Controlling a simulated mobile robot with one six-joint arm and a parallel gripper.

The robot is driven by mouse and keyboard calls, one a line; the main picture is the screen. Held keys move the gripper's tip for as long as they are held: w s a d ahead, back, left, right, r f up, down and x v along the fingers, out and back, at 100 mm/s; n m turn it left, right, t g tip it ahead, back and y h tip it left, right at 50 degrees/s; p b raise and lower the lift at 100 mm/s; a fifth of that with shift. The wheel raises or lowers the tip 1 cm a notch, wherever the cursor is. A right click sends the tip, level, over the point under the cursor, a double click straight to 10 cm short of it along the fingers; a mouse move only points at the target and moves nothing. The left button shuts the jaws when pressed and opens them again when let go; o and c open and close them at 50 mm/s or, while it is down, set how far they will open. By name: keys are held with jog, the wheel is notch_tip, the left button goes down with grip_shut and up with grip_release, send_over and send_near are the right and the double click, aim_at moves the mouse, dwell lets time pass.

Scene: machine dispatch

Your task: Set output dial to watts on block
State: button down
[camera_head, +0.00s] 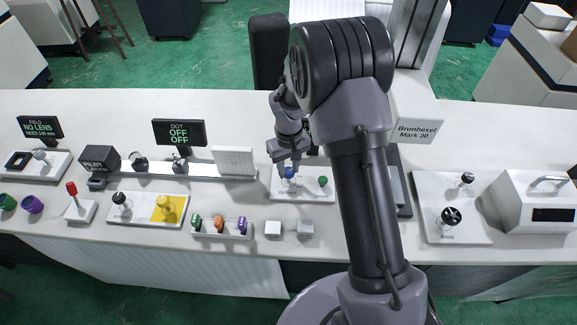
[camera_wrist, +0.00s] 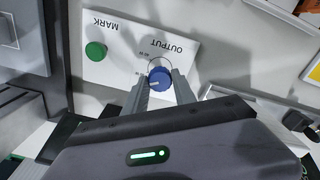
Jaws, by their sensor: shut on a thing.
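The output dial (camera_wrist: 159,79) is a blue round knob on a white block (camera_wrist: 124,62) lettered OUTPUT and MARK. In the wrist view the block appears upside down, with small markings beside the dial that are too small to read surely. My gripper (camera_wrist: 163,90) is shut on the dial, one finger on each side of it. In the head view the dial (camera_head: 289,173) shows blue under my gripper (camera_head: 289,168), partly hidden by the fingers. A green button (camera_head: 323,181) sits on the same block, also clear in the wrist view (camera_wrist: 96,51).
A white box labelled Brunhexel Mark 30 (camera_head: 416,121) stands behind my arm. A rack of coloured pieces (camera_head: 221,229) and two white cubes (camera_head: 289,228) lie in front of the block. A display reading DOT OFF OFF (camera_head: 179,133) stands to the left. My arm hides the table just right of the block.

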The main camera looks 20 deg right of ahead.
aim_at(288, 170)
dwell(0.5)
jog(key=c, duration=1)
grip_release()
notch_tip(288, 170, up, 18)
jog(key=p, duration=0.5)
jog(key=shift+f, duration=0.25)
